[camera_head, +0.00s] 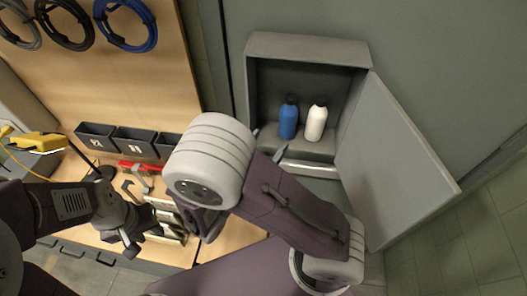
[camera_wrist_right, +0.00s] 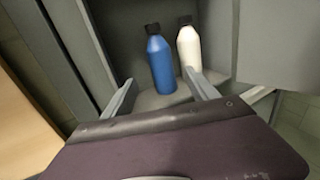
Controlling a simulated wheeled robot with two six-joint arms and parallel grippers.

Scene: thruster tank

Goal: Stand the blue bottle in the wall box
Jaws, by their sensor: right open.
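The blue bottle (camera_head: 288,121) stands upright inside the open wall box (camera_head: 308,47), with its dark cap up. It also shows in the right wrist view (camera_wrist_right: 163,65). My right gripper (camera_head: 268,143) is at the mouth of the box, in front of the bottle. In the right wrist view its fingers (camera_wrist_right: 162,92) are spread apart, with the blue bottle beyond and between them and no visible grip on it. My left gripper (camera_head: 128,243) is low at the left over the workbench; its fingers are not clear.
A white bottle (camera_head: 316,123) stands close to the right of the blue one in the box. The box door (camera_head: 392,160) hangs open to the right. Dark bins (camera_head: 135,142), a red-handled tool (camera_head: 138,166) and a yellow tool (camera_head: 38,142) are on the bench side.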

